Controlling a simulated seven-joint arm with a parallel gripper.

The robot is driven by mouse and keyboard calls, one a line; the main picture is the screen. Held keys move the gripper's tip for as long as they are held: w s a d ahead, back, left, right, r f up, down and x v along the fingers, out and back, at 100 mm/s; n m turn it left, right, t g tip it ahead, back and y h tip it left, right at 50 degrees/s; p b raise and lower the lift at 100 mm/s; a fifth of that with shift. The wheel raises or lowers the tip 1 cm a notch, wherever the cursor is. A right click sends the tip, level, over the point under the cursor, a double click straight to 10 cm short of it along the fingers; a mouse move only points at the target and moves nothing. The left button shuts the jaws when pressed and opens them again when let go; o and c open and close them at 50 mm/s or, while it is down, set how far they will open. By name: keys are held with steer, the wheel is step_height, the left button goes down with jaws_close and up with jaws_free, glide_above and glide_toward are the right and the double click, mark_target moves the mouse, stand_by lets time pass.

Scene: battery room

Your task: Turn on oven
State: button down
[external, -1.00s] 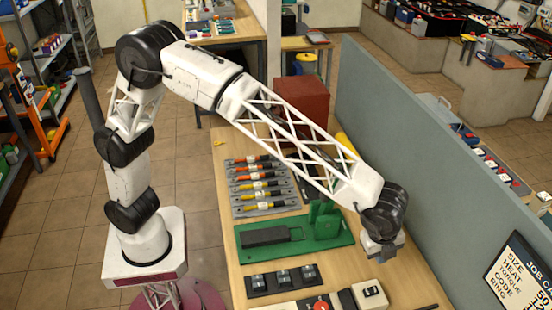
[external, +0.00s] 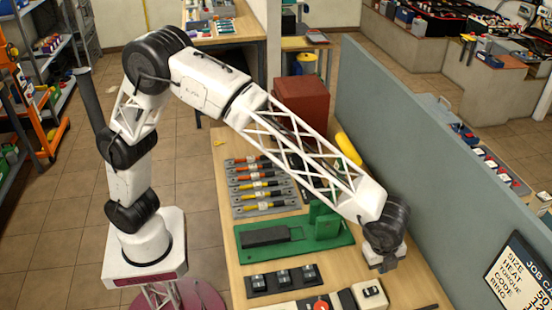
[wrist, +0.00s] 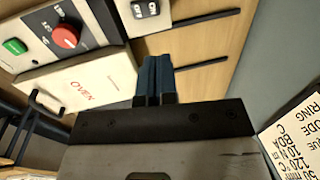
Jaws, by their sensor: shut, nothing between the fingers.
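The oven (wrist: 80,85) is at the left of the wrist view, with a white front marked OVEN. Its grey panel (wrist: 35,40) carries a red knob (wrist: 66,37) and a green button (wrist: 15,46). A white switch box (wrist: 150,22) with a dark switch and lettering that seems to read ON stands beside the panel; it also shows in the external view (external: 371,296). My gripper (wrist: 155,60) is shut and empty, with dark blue fingers together over the bench, right of the oven and apart from the switch box. In the external view my gripper (external: 385,265) is above the bench's right side.
A grey partition (external: 430,170) runs along the bench's right side, close to my gripper. A green fixture (external: 325,235) and a black switch block (external: 282,280) stand on the bench. A job card (external: 520,270) hangs on the partition. Dark bars (wrist: 205,65) lie on the wood.

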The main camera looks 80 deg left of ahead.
mark_target(375, 293)
steer(key=f, duration=0.3)
steer(key=w+f, duration=0.1)
steer(key=f, duration=0.7)
steer(key=shift+w+f, duration=0.25)
steer(key=shift+w, duration=0.15)
steer(key=shift+w+a+f+g, duration=0.1)
steer(key=shift+w+f+g, duration=0.2)
steer(key=shift+g, duration=0.2)
steer(key=shift+s, duration=0.15)
steer(key=shift+s+r, duration=0.1)
steer(key=shift+s, duration=0.15)
steer(key=shift+s+r, duration=0.2)
steer(key=shift+s, duration=0.25)
steer(key=shift+r, duration=0.15)
